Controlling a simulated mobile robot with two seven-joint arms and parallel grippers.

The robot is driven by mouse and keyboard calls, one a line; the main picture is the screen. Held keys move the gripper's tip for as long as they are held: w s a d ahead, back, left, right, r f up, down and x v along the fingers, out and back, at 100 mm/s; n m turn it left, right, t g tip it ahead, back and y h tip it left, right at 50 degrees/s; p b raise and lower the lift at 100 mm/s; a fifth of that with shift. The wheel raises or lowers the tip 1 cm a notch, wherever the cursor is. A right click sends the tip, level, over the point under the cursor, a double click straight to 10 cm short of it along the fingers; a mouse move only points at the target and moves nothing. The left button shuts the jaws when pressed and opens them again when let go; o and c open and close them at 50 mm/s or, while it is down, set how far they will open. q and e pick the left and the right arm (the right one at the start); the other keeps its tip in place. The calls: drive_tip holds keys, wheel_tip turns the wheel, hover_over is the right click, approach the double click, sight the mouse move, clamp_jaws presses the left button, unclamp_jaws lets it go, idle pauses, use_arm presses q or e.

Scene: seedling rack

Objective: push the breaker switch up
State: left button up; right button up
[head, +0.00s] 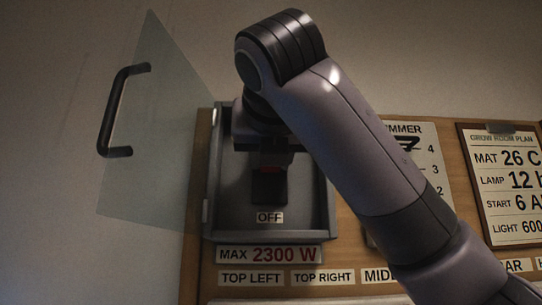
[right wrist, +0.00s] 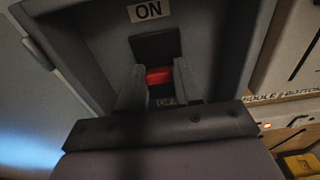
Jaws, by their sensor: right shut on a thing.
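An OFF label (head: 269,217) is below the switch and an ON label (right wrist: 149,11) is at the other end. My right gripper (right wrist: 159,82) is inside the box, shut on the red lever. My wrist hides the upper part of the box in the head view. My left gripper is not in view.
The box's clear door (head: 165,150) stands open to the left, with a black handle (head: 112,112). A MAX 2300 W label (head: 268,254) is under the box. A dimmer panel (head: 425,150), partly behind my arm, and a grow room plan (head: 505,190) are to the right.

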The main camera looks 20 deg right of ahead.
drive_tip(key=shift+r+g, duration=0.2)
drive_tip(key=shift+g, duration=0.3)
drive_tip(key=shift+w, duration=0.1)
drive_tip(key=o, duration=1)
drive_tip(key=shift+o, duration=0.2)
drive_tip(key=b+v, duration=0.1)
drive_tip(key=v, duration=0.6)
drive_tip(key=shift+r, duration=0.2)
